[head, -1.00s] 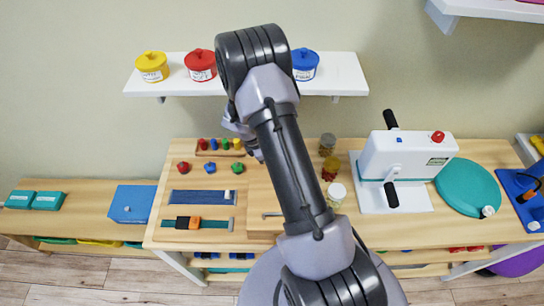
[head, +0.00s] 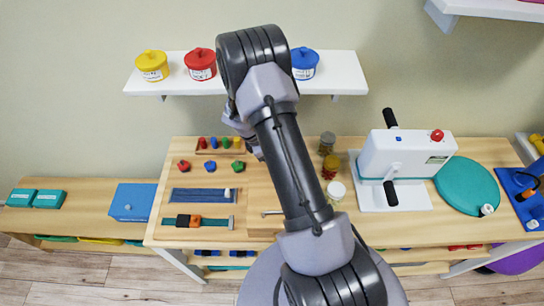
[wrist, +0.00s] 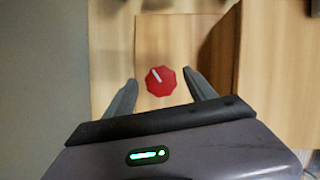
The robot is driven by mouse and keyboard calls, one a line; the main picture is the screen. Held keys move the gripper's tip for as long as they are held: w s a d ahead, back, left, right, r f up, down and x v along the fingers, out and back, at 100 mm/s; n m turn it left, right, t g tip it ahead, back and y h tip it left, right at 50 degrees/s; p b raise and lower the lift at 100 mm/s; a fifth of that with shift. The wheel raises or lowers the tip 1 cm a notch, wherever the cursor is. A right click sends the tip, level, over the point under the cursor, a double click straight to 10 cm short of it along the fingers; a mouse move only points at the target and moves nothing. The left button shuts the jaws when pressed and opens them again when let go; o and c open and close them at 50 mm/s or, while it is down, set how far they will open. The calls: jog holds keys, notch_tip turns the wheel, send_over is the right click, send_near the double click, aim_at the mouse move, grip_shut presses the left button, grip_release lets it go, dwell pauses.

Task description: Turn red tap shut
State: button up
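The red tap (wrist: 161,81) shows in the wrist view as a red, many-sided knob with a white pointer line that slants to the upper left. It sits on a pale wooden panel (wrist: 160,38). My gripper (wrist: 161,77) is open, with one finger on each side of the knob in the picture. A gap shows between each finger and the knob, and nothing is held. I cannot tell how far the fingertips are above the panel. In the head view my arm covers much of this area, and I cannot make out this knob there for certain.
A wooden box (wrist: 283,70) rises right of the panel in the wrist view. A shelf with pots hangs above.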

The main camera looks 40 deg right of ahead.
jog(key=shift+w+a+r+p, duration=0.4)
jog(key=shift+a+r, duration=0.25)
jog(key=shift+a, duration=0.15)
jog(key=w+a, duration=0.1)
jog(key=a, duration=0.2)
jog(key=w+a, duration=0.1)
jog(key=a, duration=0.2)
jog(key=w+a, duration=0.2)
jog(key=a, duration=0.2)
jog(key=shift+w+f+p, duration=0.1)
jog(key=shift+p, duration=0.2)
jog(key=shift+d, duration=0.1)
jog(key=shift+c, duration=0.2)
